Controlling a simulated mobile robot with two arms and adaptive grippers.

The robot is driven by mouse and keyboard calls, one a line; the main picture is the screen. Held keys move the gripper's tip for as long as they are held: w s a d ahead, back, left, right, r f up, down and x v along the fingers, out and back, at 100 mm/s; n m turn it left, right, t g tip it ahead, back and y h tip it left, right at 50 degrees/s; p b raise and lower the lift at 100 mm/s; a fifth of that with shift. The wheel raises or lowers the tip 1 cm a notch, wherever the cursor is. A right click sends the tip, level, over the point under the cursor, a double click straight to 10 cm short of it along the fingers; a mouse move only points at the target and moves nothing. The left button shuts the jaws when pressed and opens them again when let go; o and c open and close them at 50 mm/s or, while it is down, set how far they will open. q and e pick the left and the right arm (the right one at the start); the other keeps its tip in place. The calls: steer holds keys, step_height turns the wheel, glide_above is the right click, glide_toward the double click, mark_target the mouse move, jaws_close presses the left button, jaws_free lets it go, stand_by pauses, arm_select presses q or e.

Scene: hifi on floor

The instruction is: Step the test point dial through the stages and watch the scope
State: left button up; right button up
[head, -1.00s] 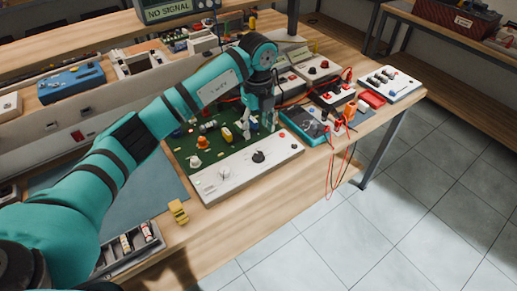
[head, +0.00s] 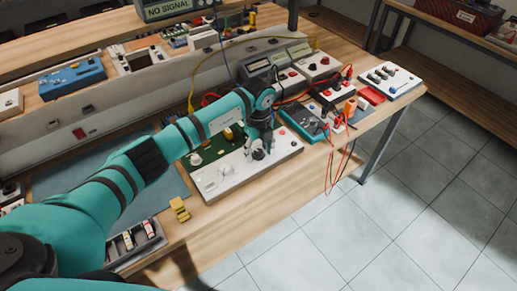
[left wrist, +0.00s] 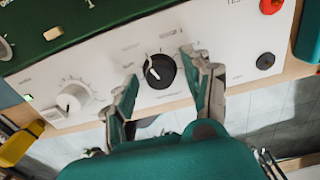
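The black dial (head: 258,154) sits on the white front panel (head: 232,181) of the green circuit board. In the left wrist view the dial (left wrist: 160,71) has a white pointer line facing left. My left gripper (head: 264,148) is over the panel at the dial. In the left wrist view its fingers (left wrist: 164,88) are apart, one on each side of the dial; I cannot tell whether they touch it. The scope (head: 166,9) at the back reads "NO SIGNAL". My right gripper is not in view.
A pale knob (left wrist: 75,97) and a red button (left wrist: 270,5) are on the same panel. A teal meter (head: 304,122) with red and black leads stands right of the board. A yellow object (head: 180,209) lies at the bench's front edge. Open floor lies to the right.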

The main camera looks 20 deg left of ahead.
arm_select(q)
jaws_close()
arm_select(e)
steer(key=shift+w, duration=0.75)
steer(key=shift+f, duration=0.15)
arm_select(q)
steer(key=m+b, duration=0.2)
steer(key=m, duration=0.1)
steer(key=shift+f+m, duration=0.1)
steer(key=shift+m, duration=0.2)
steer(key=shift+m+b, duration=1.4)
steer(key=shift+m, duration=0.6)
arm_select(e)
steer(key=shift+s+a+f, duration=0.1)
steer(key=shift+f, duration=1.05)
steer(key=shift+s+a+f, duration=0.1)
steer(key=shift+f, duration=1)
arm_select(q)
steer(key=shift+r, duration=0.2)
steer(key=shift+o, duration=0.4)
jaws_free()
steer(key=shift+o, duration=0.2)
